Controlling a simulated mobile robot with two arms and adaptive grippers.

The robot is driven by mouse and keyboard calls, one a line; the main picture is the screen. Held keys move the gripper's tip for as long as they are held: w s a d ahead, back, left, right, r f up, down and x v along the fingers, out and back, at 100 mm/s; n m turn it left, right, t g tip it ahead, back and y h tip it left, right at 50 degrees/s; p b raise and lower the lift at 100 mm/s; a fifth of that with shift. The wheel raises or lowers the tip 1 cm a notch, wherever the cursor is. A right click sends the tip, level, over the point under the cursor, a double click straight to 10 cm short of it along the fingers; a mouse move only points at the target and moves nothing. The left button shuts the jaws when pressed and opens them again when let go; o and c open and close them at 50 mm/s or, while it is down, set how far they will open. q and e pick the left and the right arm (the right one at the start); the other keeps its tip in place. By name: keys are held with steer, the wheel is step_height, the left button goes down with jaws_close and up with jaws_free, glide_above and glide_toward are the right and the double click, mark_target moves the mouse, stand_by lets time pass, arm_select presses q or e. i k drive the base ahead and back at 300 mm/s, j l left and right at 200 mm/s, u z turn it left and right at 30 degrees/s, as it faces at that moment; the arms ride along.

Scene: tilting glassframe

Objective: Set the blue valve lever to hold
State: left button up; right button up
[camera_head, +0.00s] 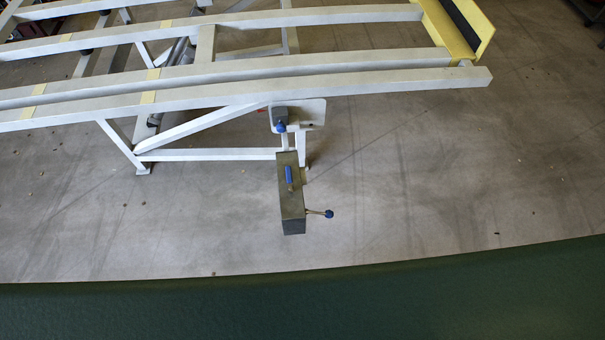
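A grey box-shaped valve block (291,207) stands near the middle of the view, in front of the white frame. A short blue lever (289,174) sits on its top face and lies roughly along the length of the block. A thin brass-coloured rod with a dark blue ball knob (329,213) sticks out from the block's right side. I cannot tell from this view which setting the blue lever is at. Neither of my grippers is in view, and nothing touches the block or the levers.
The white tilting frame (250,103) with long rails spans the upper left and ends in a yellow end piece (447,30). A white plate with a blue knob (281,127) is on its leg behind the block. Bare concrete floor (440,170) lies to the right.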

mark_target(329, 214)
steer(key=k+l+u, duration=0.15)
steer(key=l, duration=0.25)
steer(key=l+u, duration=0.15)
steer(key=l, duration=0.25)
steer(key=k+l+u, duration=0.1)
steer(key=l, duration=0.3)
steer(key=k+l+u, duration=0.15)
steer(key=l, duration=0.2)
